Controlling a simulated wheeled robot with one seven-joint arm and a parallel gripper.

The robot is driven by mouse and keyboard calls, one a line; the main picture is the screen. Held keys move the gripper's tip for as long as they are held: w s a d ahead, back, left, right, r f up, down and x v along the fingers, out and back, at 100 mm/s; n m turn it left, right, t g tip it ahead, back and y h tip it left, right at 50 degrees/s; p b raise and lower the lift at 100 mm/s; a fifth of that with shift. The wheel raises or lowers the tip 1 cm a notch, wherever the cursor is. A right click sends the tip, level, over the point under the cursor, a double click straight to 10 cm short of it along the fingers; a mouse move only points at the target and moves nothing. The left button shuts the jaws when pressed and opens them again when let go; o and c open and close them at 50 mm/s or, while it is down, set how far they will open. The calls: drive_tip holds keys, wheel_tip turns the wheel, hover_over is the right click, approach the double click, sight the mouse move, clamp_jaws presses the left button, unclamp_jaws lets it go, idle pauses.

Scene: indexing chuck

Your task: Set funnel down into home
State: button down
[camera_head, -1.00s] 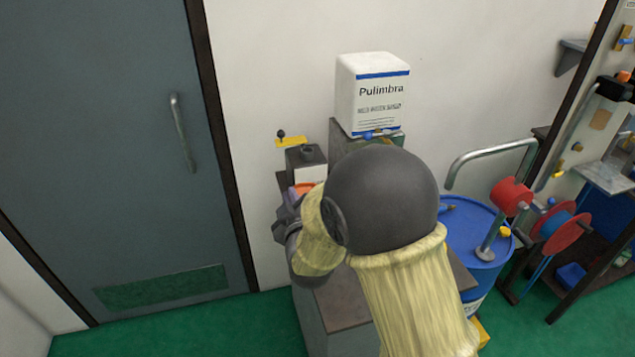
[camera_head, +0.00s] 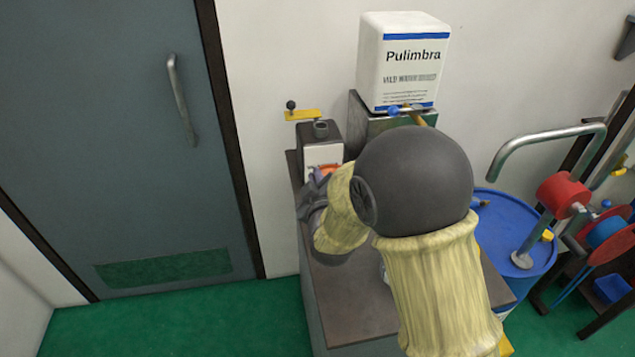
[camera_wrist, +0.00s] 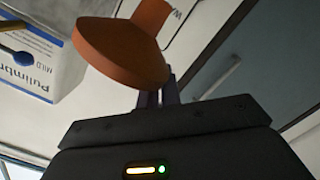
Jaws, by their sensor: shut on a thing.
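The orange funnel shows in the wrist view (camera_wrist: 120,50), with its wide cone beside my fingers and its narrow end toward the top of the picture. My gripper (camera_wrist: 158,92) is shut on it. In the head view only a bit of the funnel (camera_head: 328,170) shows, in front of a dark grey box (camera_head: 318,138) with a round neck on top and a pale front. My gripper (camera_head: 318,184) is partly hidden there by my own arm. I cannot tell which spot is the funnel's home, nor whether the funnel touches anything.
A brown bench top (camera_head: 350,300) lies under my arm. A white Pulimbra container (camera_head: 402,65) with a blue-handled tap stands on a stand behind. A yellow plate with a black knob (camera_head: 300,114) is on the wall. A blue drum (camera_head: 530,255) stands right; a door (camera_head: 110,150) left.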

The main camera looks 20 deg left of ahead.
drive_tip(key=shift+s, duration=0.15)
drive_tip(key=shift+f+b, duration=1.6)
drive_tip(key=shift+f, duration=0.95)
drive_tip(key=shift+s+d, duration=0.1)
drive_tip(key=shift+f+b, duration=1.25)
drive_tip(key=shift+b, duration=0.15)
drive_tip(key=c, duration=1.5)
unclamp_jaws()
